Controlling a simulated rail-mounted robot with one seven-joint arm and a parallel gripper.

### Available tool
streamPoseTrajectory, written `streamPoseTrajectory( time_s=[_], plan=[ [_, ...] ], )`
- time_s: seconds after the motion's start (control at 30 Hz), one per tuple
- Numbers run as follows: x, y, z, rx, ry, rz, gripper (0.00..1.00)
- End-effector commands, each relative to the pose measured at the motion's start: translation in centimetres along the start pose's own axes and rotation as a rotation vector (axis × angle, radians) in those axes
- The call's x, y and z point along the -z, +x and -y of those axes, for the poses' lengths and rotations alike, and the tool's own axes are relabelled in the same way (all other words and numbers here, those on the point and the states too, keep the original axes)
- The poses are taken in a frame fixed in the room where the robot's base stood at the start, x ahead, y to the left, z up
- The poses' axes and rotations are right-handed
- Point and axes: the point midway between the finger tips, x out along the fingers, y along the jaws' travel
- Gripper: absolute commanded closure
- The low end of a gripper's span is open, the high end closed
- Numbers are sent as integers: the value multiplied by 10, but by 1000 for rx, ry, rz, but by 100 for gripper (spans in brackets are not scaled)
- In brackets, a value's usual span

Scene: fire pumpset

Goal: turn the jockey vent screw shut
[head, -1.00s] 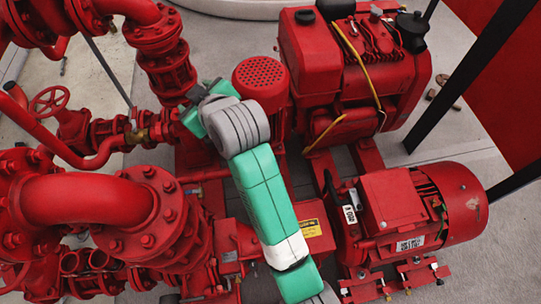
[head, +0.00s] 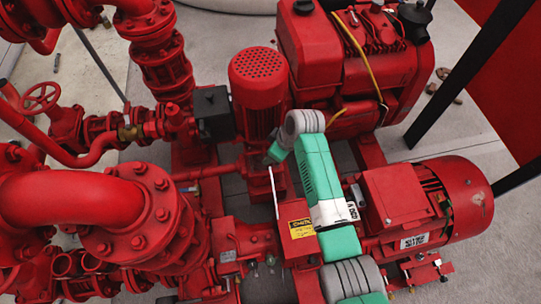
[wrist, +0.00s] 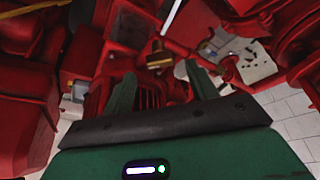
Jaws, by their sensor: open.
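The jockey pump's upright red motor (head: 258,90), with a perforated cap, stands at the upper middle of the head view. I cannot pick out the vent screw for certain. In the wrist view a small brass fitting (wrist: 159,57) shows beyond the fingertips, and I cannot tell if it is that screw. My gripper (wrist: 160,80) is open, its two green fingers apart with nothing seen held between them.
A black box (head: 213,113) sits left of the upright motor. A large horizontal red motor (head: 440,205) lies at right, and a red engine (head: 345,60) stands behind. Thick red pipes (head: 70,200) crowd the left. A yellow label (head: 301,228) is close to my arm.

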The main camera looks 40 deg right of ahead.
Motion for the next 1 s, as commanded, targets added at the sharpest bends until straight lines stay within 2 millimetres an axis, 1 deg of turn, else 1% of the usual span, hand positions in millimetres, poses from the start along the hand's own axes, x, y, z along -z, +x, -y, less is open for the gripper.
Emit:
streamPoseTrajectory(
  time_s=[0.03,0.1,0.2,0.47,0.5,0.57,0.7,0.73,1.0],
  plan=[
    [-2,13,0,1,0,2,43],
    [-1,22,0,0,0,0,43],
    [0,29,0,0,0,0,43],
    [1,30,0,-1,0,-1,43],
    [1,30,0,-1,0,-1,44],
    [1,30,0,-1,0,-1,56],
    [1,30,0,-1,0,-1,84],
    [1,30,0,-1,0,-1,87],
    [2,28,1,-12,29,0,87]
  ],
)
